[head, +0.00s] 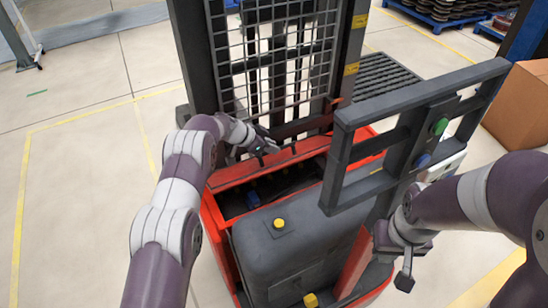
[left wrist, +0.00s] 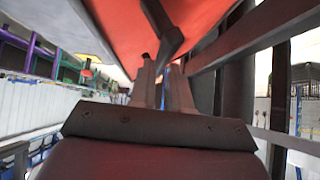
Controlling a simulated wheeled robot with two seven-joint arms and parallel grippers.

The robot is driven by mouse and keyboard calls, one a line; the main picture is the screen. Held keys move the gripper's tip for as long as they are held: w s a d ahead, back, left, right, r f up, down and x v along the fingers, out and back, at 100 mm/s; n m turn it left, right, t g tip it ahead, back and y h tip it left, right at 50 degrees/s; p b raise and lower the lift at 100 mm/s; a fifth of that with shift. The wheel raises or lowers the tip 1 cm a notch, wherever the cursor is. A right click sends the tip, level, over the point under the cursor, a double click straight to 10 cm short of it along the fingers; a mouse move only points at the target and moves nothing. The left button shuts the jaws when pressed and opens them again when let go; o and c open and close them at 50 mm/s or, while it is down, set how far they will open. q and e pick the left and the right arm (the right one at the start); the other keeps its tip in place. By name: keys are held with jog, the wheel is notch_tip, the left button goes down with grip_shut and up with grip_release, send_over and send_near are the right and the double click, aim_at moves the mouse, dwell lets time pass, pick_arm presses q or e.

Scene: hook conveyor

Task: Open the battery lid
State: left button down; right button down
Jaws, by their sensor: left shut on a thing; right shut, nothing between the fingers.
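The red battery lid (head: 285,160) is on the forklift. It stands raised and tilted at the mast side of the dark battery compartment (head: 285,190), whose inside shows. My left gripper (head: 264,150) is at the lid's upper edge, partly hidden behind my arm. In the left wrist view the left fingers (left wrist: 176,88) are shut on a dark handle (left wrist: 165,35) on the red lid surface (left wrist: 120,25). My right gripper (head: 406,268) is shut and empty, low at the right beside the forklift, away from the lid.
The mesh mast guard (head: 278,60) rises behind the lid. A dark grey frame (head: 400,125) stands right of the compartment. A grey cover with yellow knobs (head: 285,250) lies in front. A cardboard box (head: 520,105) is at right; the floor at left is clear.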

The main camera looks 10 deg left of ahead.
pick_arm(q)
jog(key=shift+w+a+f, duration=0.2)
jog(key=shift+a, duration=0.2)
pick_arm(e)
jog(key=shift+f, duration=0.25)
pick_arm(q)
jog(key=shift+f, duration=0.1)
jog(key=c, duration=1.4)
grip_release()
jog(key=shift+s, duration=0.1)
jog(key=shift+o, duration=1.2)
jog(key=shift+w+a+f, duration=0.1)
jog(key=shift+w+f, duration=0.05)
jog(key=shift+w, duration=0.1)
jog(key=shift+w+a+f, duration=0.1)
jog(key=shift+w+a, duration=0.05)
jog(key=shift+w, duration=0.15)
jog(key=shift+s+d+r, duration=0.1)
jog(key=shift+d+r, duration=0.1)
jog(key=shift+r, duration=0.05)
pick_arm(e)
jog(key=shift+w+a, duration=0.1)
jog(key=shift+w, duration=0.3)
pick_arm(q)
jog(key=shift+r, duration=0.1)
